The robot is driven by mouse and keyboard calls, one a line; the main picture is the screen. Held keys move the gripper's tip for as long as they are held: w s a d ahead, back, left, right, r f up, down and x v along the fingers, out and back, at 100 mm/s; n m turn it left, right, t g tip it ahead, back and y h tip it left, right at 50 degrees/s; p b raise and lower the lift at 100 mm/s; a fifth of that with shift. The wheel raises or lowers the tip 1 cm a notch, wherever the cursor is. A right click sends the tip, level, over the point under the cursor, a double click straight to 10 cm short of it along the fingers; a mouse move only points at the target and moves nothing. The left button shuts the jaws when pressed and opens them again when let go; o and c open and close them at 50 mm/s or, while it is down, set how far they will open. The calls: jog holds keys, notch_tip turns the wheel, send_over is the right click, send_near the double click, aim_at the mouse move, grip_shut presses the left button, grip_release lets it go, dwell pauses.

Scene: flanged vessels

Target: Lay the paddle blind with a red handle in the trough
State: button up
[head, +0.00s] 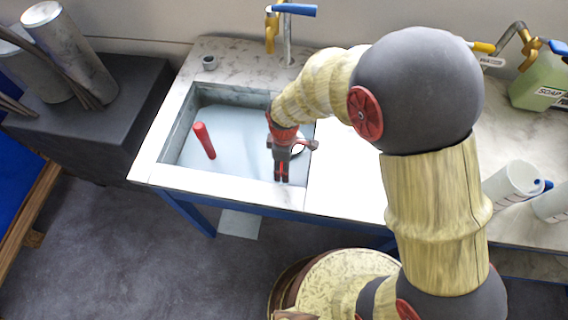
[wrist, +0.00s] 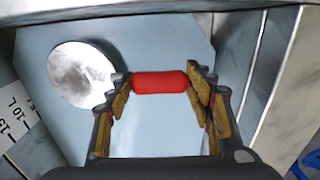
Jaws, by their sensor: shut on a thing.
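My gripper (head: 282,178) reaches down over the trough (head: 166,142), near its front right part. In the wrist view my gripper (wrist: 158,84) has its fingertips at both sides of a short red handle (wrist: 160,82) and is shut on it. A mottled silver disc (wrist: 80,74) shows just left of the handle. The left finger covers the space between them, so I cannot tell whether they join. The trough's pale blue floor (wrist: 160,40) lies beyond the fingers.
A separate red rod (head: 204,140) stands tilted in the trough's left part. A tap (head: 288,35) rises behind the trough. A soap container (head: 540,82) and white cups (head: 512,182) stand at the right. Steel cylinders (head: 70,50) stand on a dark block at the left.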

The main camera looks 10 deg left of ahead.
jog(key=shift+f+b, duration=1)
jog(key=shift+f, duration=1.3)
dwell(1.0)
jog(key=o, duration=1.8)
jog(key=shift+o, duration=0.2)
jog(key=shift+f, duration=0.1)
